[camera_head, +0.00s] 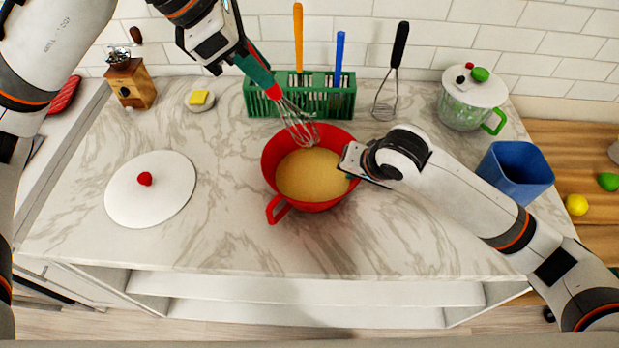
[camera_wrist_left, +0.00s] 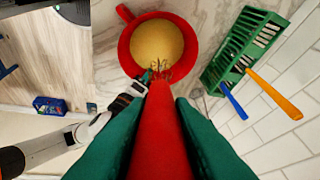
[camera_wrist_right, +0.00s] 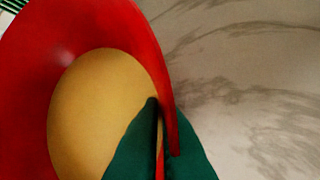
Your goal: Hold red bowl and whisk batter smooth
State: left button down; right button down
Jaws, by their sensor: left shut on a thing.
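The red bowl (camera_head: 277,160) stands upright on the marble counter and holds pale yellow batter (camera_head: 312,175). My left gripper (camera_head: 262,78) is shut on the red handle of a whisk (camera_head: 297,122). The whisk slants down, its wire end at the bowl's back rim; I cannot tell whether it touches the batter. In the left wrist view the red handle (camera_wrist_left: 160,125) lies between the green fingers. My right gripper (camera_head: 350,170) is at the bowl's right rim. In the right wrist view its green fingers (camera_wrist_right: 164,105) straddle the rim closely, one inside and one outside.
A green rack (camera_head: 262,102) with orange and blue utensils stands behind the bowl. A black-handled whisk (camera_head: 385,100) leans at the wall. A white lid (camera_head: 150,205) lies left; a blue container (camera_head: 515,172) and lidded glass jar (camera_head: 462,110) stand right. The front counter is clear.

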jog(key=c, duration=1.6)
grip_release()
jog(key=shift+o, duration=0.2)
jog(key=v, duration=1.2)
